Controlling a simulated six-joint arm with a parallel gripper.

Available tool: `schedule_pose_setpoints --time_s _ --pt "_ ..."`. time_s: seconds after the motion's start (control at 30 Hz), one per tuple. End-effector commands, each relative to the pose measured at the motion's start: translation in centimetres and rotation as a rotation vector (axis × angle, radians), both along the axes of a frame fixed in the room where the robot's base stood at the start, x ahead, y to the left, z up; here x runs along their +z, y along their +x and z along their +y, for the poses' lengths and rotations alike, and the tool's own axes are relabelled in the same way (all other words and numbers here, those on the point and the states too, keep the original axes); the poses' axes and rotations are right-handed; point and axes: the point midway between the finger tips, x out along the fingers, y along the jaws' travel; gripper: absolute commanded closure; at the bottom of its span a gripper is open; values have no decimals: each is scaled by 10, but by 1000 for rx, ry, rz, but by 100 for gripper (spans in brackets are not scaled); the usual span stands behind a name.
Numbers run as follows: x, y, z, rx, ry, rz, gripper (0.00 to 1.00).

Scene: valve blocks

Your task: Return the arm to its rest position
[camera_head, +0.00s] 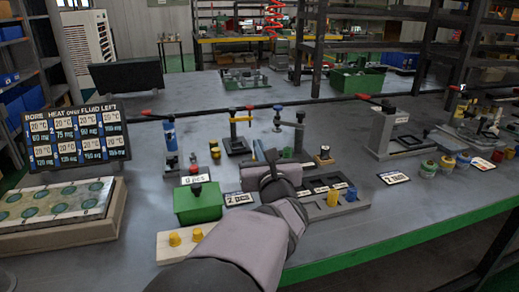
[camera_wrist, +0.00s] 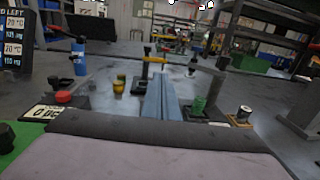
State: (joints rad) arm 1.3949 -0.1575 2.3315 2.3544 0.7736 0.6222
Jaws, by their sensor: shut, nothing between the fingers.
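My arm reaches from the bottom of the head view over the workbench (camera_head: 345,252). My gripper (camera_head: 271,156) is above the middle of the bench, pointing away towards the back. In the wrist view my gripper (camera_wrist: 160,88) shows as two grey-blue fingers side by side, shut with nothing between them. My arm hides part of the bench and part of the grey tray behind it.
A green box (camera_head: 198,204) and a wooden block with yellow plugs (camera_head: 166,245) stand left of my arm. A grey slotted tray (camera_head: 345,207) is close on the right. A press-like stand (camera_head: 237,144) is beyond the gripper. A display board (camera_head: 75,138) stands left.

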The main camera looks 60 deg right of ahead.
Motion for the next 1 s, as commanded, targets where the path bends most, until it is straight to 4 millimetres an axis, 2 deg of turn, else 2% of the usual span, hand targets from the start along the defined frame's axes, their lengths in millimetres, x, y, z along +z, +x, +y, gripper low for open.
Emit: schedule_pose_setpoints --time_s 0.23,0.33,0.47,0.53,0.67,0.7,0.77,0.8,0.9,1.0 --pt "0 0 1 0 0 0 100" --pt "4 9 6 28 -6 21 100" --pt "11 40 28 132 -28 100 100" --pt "15 65 49 224 -54 170 100" --pt "22 117 108 459 -134 341 100" --pt "24 132 131 545 -169 399 100" --pt "25 151 169 682 -231 493 100" --pt "25 161 194 774 -276 551 100" --pt "23 174 256 1002 -403 695 100" --pt "21 172 313 1226 -553 830 100"
